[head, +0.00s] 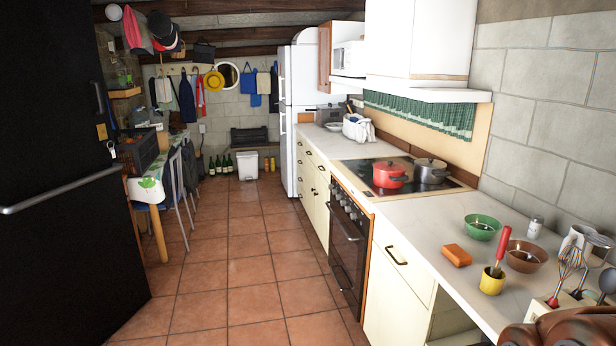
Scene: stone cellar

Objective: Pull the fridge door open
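The fridge (287,118) is tall and white and stands at the far end of the kitchen, at the end of the counter row on the right. Its narrow visible front faces left into the aisle, with an upper and a lower door that look shut. Thin upright handles show faintly on this front. The counter row hides part of its side. My gripper is not in the head view, and the fridge is well away from me across the floor.
A tiled aisle (235,240) runs clear toward the fridge. A black door (60,180) with a metal bar stands close on the left, and a table with chairs (165,185) is beyond it. An oven (347,245) and counter (430,225) line the right. A white bin (247,165) stands at the back.

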